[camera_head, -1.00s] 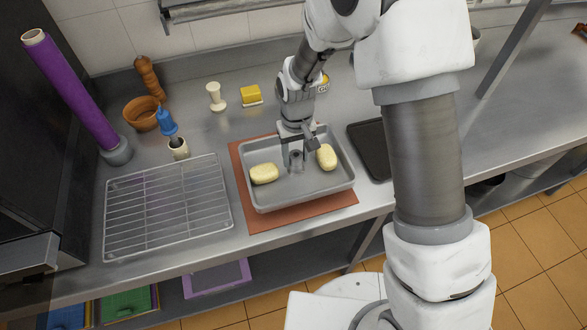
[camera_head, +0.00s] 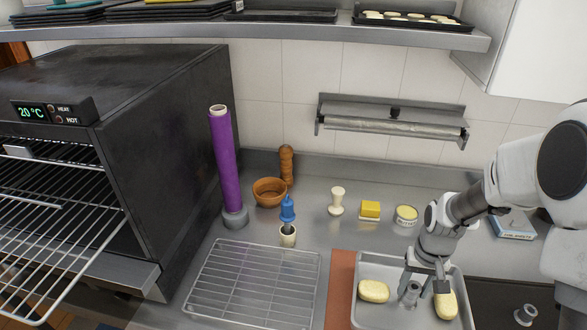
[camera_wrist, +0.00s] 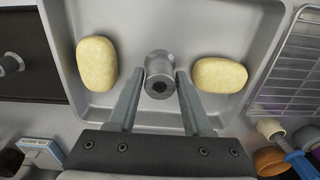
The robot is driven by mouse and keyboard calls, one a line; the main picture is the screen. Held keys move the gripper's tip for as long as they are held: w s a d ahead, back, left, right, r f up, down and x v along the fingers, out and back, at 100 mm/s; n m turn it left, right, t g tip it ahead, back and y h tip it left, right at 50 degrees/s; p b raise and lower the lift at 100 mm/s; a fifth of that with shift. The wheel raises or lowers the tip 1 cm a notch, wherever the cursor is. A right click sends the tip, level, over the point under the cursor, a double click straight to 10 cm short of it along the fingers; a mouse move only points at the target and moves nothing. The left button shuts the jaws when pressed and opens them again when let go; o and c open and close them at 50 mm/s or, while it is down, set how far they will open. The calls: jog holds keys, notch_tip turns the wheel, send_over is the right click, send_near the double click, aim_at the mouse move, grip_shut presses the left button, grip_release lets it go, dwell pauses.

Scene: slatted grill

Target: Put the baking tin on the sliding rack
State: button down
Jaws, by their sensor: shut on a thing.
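The baking tin (camera_head: 367,290) is a grey rectangular metal pan at the lower right of the head view, cut off by the frame's edge. It holds two pale yellow loaves (camera_head: 373,291) and has a metal knob (camera_head: 411,291) in its middle. My gripper (camera_head: 424,283) is shut on the knob. The wrist view shows the knob (camera_wrist: 160,77) between the two fingers (camera_wrist: 156,90), with a loaf on each side. The sliding rack (camera_head: 50,235) is a wire shelf sticking out of the open oven (camera_head: 150,140) at the left; it is empty.
A wire cooling rack (camera_head: 255,282) lies on the counter between oven and tin. An orange-brown mat (camera_head: 340,285) lies under the tin. A purple roll (camera_head: 222,160), a wooden bowl (camera_head: 269,191) and small items stand behind. A dark tray (camera_head: 500,290) lies to the right.

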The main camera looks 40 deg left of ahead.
jog(key=m+b, duration=0.1)
jog(key=m, duration=0.1)
send_over(460, 321)
jog(key=shift+r, duration=0.1)
jog(key=s+d+m+b, duration=0.1)
jog(key=s+d+m, duration=0.1)
jog(key=d, duration=1)
jog(key=shift+r+m, duration=0.2)
jog(key=shift+m, duration=0.1)
